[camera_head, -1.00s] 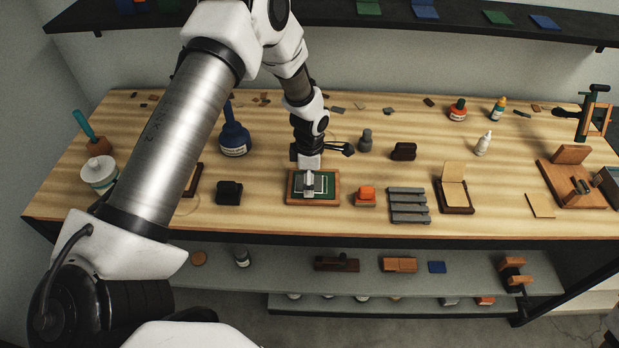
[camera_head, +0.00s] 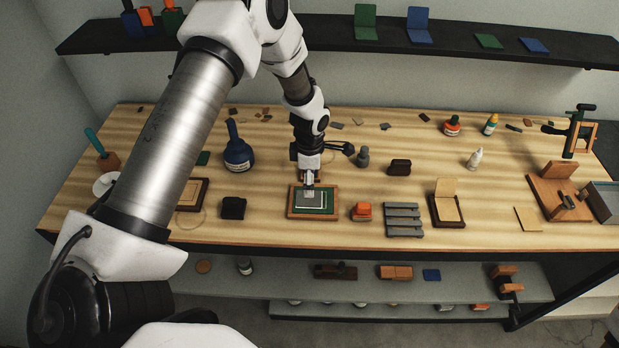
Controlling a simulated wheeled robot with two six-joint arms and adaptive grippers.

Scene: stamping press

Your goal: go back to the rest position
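My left arm comes in from the left and reaches over the workbench (camera_head: 340,232). My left gripper (camera_head: 309,184) points down at the back part of a small wood-framed board (camera_head: 294,215) with a green surface and a light grey plate (camera_head: 311,200) on it. The gripper is small and seen from above; I cannot tell whether its fingers are open or shut, or whether they touch the plate. My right gripper is not in view.
An orange-topped block (camera_head: 361,210), a grey slatted rack (camera_head: 404,220) and a black block (camera_head: 233,208) stand near the board. A blue bottle (camera_head: 238,155) stands behind, left. A wooden press (camera_head: 560,185) is at right. A dark shelf (camera_head: 330,33) runs behind.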

